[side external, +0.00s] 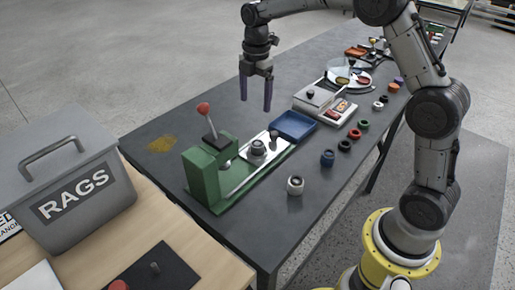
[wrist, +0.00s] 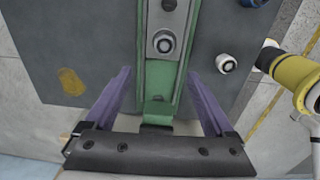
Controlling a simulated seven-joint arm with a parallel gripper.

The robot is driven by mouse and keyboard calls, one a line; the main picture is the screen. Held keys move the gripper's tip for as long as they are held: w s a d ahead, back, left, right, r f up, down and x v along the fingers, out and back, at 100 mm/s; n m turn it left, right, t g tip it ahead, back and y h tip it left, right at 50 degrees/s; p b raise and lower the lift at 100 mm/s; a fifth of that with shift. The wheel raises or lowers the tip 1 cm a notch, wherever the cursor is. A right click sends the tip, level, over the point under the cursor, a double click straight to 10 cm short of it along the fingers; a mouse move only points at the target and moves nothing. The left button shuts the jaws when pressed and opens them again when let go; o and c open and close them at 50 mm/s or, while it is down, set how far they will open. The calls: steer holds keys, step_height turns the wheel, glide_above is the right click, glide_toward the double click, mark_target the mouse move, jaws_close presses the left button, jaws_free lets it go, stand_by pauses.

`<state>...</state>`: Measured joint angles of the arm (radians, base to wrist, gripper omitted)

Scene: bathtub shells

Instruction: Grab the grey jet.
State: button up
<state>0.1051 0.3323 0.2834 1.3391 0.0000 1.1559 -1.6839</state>
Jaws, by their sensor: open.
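A light grey, ring-shaped jet (side external: 295,186) stands on the dark table, just right of the green fixture (side external: 205,178). It also shows in the wrist view (wrist: 227,64), right of the fixture. A second grey round piece (side external: 258,148) sits on the metal plate of the fixture; in the wrist view (wrist: 164,43) it is near the top middle. I cannot tell for sure which one is the grey jet. My gripper (side external: 256,98) is open and empty, with purple fingers pointing down, well above the table. In the wrist view my gripper (wrist: 158,78) spans the fixture's green end.
A red-knobbed lever (side external: 205,112) rises from the fixture. A blue tray (side external: 293,125) lies at its far end. A blue jet (side external: 327,158) and several other coloured jets line the table's right side. A grey RAGS bin (side external: 65,185) stands at left.

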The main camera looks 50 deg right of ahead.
mark_target(257, 143)
steer(key=f, duration=1.5)
steer(key=shift+s+d+f, duration=0.15)
steer(key=shift+s+d, duration=0.05)
steer(key=shift+s, duration=0.05)
steer(key=c, duration=1.3)
jaws_close()
